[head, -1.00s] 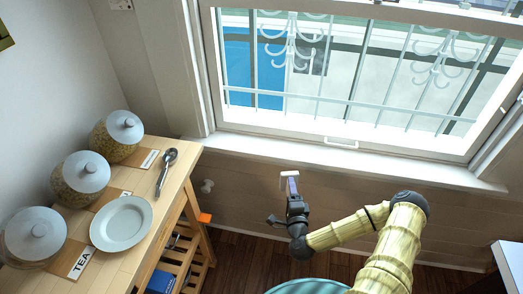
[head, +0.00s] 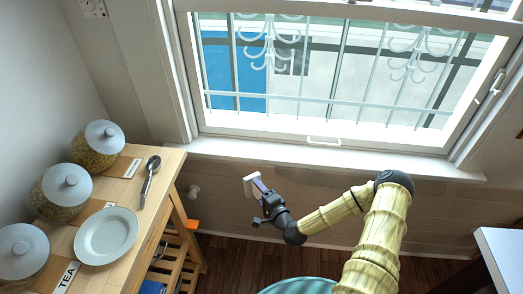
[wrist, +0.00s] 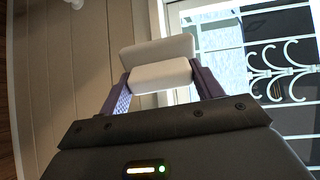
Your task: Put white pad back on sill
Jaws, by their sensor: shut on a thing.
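The white pad (head: 249,187) is held at the tip of my gripper (head: 259,186), below and in front of the window sill (head: 330,158) and apart from it. The wrist view shows the pad (wrist: 160,76) as two pale faces between the purple fingers of my gripper (wrist: 158,88), which is shut on it. The pad looks tilted in the head view. The white sill runs along the bottom of the window, and its top looks clear.
A white-topped unit (head: 505,252) stands at lower right. A round teal surface (head: 300,287) shows at the bottom.

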